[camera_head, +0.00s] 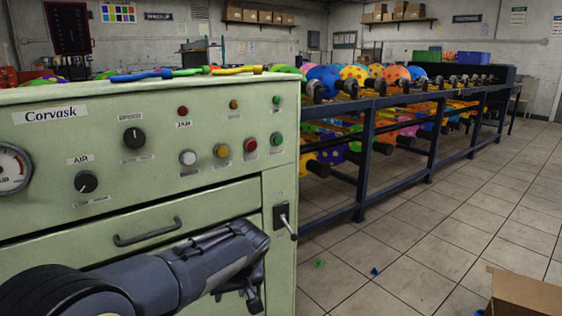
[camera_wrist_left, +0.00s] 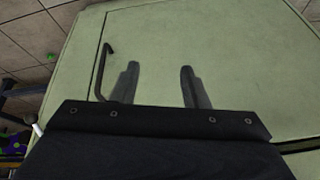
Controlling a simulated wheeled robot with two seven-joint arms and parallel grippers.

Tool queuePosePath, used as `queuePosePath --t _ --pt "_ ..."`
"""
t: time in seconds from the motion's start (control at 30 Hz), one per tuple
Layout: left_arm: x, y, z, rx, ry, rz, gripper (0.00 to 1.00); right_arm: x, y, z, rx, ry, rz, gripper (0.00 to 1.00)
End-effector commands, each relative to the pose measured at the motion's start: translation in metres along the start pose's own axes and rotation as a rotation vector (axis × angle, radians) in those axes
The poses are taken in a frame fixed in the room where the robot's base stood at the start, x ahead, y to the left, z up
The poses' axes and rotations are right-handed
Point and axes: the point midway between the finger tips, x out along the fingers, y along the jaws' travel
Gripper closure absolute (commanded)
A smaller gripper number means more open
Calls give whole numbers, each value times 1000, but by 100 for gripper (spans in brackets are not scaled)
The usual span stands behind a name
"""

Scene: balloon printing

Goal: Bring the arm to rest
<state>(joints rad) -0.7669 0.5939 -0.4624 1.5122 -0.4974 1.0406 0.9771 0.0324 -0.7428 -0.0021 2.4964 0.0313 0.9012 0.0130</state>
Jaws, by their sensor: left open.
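My left arm comes in from the lower left in front of the green Corvask machine (camera_head: 228,180). My left gripper (camera_head: 238,296) points down beside the machine's front, below the drawer handle (camera_head: 147,233) and left of the side lever (camera_head: 285,218). In the left wrist view the two fingers of the gripper (camera_wrist_left: 157,72) stand apart with nothing between them, against the green panel (camera_wrist_left: 235,50). A dark curved handle (camera_wrist_left: 103,72) is just left of the fingers, apart from them as far as I can tell. My right gripper is not in view.
A dark blue rack (camera_head: 368,150) with colourful balloons runs back on the right. A cardboard box (camera_head: 525,295) stands at the lower right. Small green (camera_head: 320,263) and blue (camera_head: 375,271) scraps lie on the tiled floor (camera_head: 450,215), which is otherwise clear.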

Motion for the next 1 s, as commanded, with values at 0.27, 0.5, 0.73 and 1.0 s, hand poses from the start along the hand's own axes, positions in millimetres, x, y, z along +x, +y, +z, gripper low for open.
queuePosePath --t 0.27,0.5,0.73,1.0 --pt "-36 -131 63 5 -206 322 59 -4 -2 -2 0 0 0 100" --pt "-69 -186 137 55 -150 523 59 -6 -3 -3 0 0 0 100" --pt "-80 -203 186 97 -60 585 59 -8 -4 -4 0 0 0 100" --pt "-101 -209 210 131 14 596 59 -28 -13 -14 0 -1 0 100"
